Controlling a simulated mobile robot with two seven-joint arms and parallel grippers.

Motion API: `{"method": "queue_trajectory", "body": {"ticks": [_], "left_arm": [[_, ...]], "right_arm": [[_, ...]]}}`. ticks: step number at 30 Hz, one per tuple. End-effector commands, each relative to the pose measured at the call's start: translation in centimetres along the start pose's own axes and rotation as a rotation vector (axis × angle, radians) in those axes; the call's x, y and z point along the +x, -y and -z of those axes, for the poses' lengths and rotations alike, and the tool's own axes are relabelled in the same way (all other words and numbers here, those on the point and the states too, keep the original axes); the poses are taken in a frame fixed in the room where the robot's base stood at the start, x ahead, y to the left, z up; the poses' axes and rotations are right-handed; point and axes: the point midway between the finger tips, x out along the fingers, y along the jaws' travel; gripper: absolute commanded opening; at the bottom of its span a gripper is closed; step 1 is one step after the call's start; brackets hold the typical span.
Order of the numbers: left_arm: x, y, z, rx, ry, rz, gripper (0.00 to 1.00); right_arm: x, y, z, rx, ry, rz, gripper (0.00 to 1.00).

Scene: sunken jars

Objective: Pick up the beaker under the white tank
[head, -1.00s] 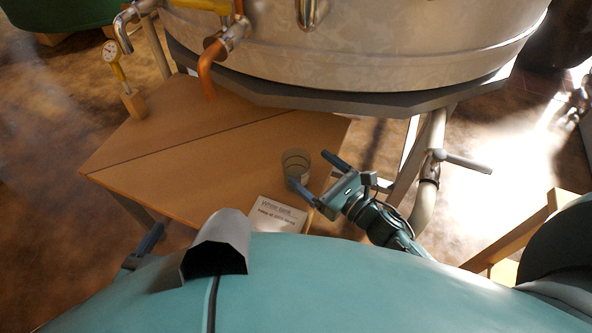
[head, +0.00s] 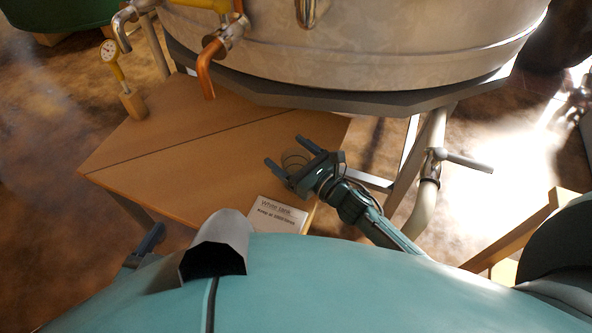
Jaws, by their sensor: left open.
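The beaker (head: 293,158) is a small clear glass standing on the wooden table below the white tank (head: 350,50). My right gripper (head: 284,150) reaches in from the lower right, with one finger on each side of the beaker. Its fingers are spread, and I cannot tell whether either touches the glass. The gripper hides part of the beaker's lower side. My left gripper (head: 150,240) shows only in part at the lower left, beyond my own body, away from the beaker; it is open.
The wooden table (head: 170,160) is mostly bare. A white label card (head: 277,214) lies at its near edge, close to my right gripper. A gauge on a wooden block (head: 133,105) stands at the left.

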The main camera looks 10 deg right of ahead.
Motion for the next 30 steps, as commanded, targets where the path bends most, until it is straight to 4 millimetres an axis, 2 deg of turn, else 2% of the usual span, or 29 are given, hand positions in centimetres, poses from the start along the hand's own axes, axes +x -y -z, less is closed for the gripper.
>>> {"method": "queue_trajectory", "body": {"ticks": [2, 14, 23, 26, 30], "left_arm": [[0.0, 0.0, 0.0, 0.0, 0.0, -0.001, 0.8], [0.0, 0.0, 0.0, 0.0, -0.002, -0.001, 0.8], [-0.1, 0.0, 0.4, -0.002, -0.004, -0.001, 0.8], [-0.3, 0.1, 1.2, -0.011, -0.013, 0.001, 0.8], [-1.1, 0.3, 2.2, -0.036, -0.022, 0.01, 0.8]], "right_arm": [[0.0, 0.0, 0.0, 0.0, 0.0, 0.0, 0.73], [-0.1, 0.0, 0.0, 0.0, 0.0, 0.0, 0.41], [0.0, 0.0, -0.7, -0.002, 0.001, 0.0, 0.4], [-0.1, 0.0, -2.2, -0.003, 0.002, -0.002, 0.4], [-0.1, 0.0, -5.3, -0.005, 0.003, -0.002, 0.4]]}}
